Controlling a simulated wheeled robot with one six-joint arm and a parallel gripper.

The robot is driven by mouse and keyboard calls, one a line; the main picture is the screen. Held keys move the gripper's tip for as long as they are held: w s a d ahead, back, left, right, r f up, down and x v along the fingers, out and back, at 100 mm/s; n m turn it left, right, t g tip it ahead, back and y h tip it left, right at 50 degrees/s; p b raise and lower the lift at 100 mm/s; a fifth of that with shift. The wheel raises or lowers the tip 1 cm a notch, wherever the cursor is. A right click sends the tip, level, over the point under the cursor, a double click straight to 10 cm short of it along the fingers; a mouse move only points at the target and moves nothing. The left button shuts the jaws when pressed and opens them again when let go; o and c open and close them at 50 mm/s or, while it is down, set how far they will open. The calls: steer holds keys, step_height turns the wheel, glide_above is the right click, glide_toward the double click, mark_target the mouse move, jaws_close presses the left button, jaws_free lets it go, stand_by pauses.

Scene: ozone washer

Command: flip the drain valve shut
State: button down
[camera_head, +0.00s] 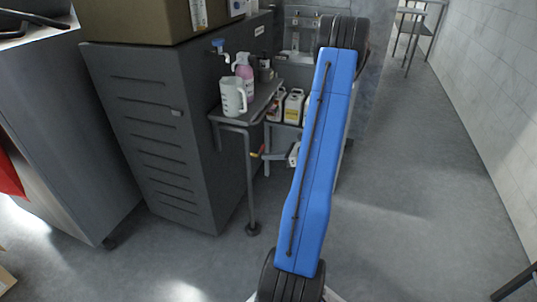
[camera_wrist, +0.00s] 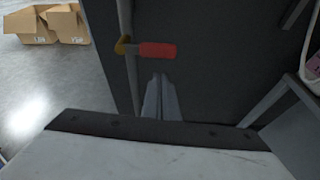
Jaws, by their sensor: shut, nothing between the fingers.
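The drain valve has a red lever (camera_wrist: 157,50) on a brass-coloured body (camera_wrist: 123,46) in the wrist view. The lever lies level, pointing right, crosswise to an upright grey pipe (camera_wrist: 131,75). In the head view the valve (camera_head: 257,154) is a small yellow and red piece near the side table's front leg. My gripper (camera_wrist: 160,78) is shut and empty, with its fingertips just below the lever in the wrist picture. I cannot tell whether they touch it. In the head view my gripper (camera_head: 276,157) is small, right of the valve, partly behind my blue arm.
A grey side table (camera_head: 232,121) holds a jug (camera_head: 233,97) and a pink bottle (camera_head: 243,70). A dark grey cabinet (camera_head: 165,130) stands left of it. Several bottles (camera_head: 293,105) stand behind. Cardboard boxes (camera_wrist: 45,24) lie on the floor. The right aisle is clear.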

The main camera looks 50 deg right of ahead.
steer(key=f+v, duration=0.1)
steer(key=v, duration=0.8)
steer(key=shift+s, duration=0.6)
steer(key=shift+a, duration=0.1)
